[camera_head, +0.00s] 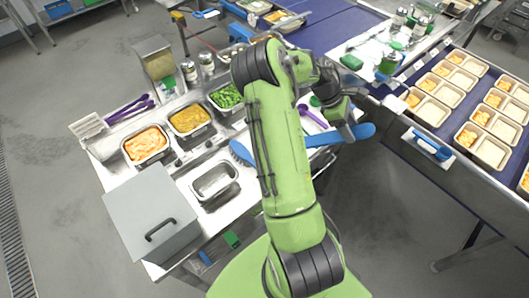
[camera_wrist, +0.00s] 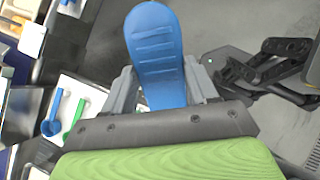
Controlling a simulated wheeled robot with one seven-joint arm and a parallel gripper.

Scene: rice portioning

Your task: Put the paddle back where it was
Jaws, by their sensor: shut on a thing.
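The blue paddle is in my gripper. In the head view its right end (camera_head: 362,132) sticks out past the fingers, and its wider left end (camera_head: 241,152) shows on the other side of my arm. My arm hides its middle. My gripper (camera_head: 344,126) is shut on it near the right edge of the steel counter, on the side towards the conveyor. In the wrist view the ridged blue paddle (camera_wrist: 158,45) rises between the fingers of my gripper (camera_wrist: 163,92). The head view does not clearly show whether the paddle touches the counter.
The steel counter (camera_head: 180,178) holds pans of orange food (camera_head: 146,144), yellow food (camera_head: 189,119) and peas (camera_head: 227,96), an empty pan (camera_head: 214,181) and a grey lidded box (camera_head: 150,217). Purple utensils (camera_head: 130,110) lie behind. Portion trays (camera_head: 432,113) fill the right conveyor, beside a white holder (camera_head: 424,139).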

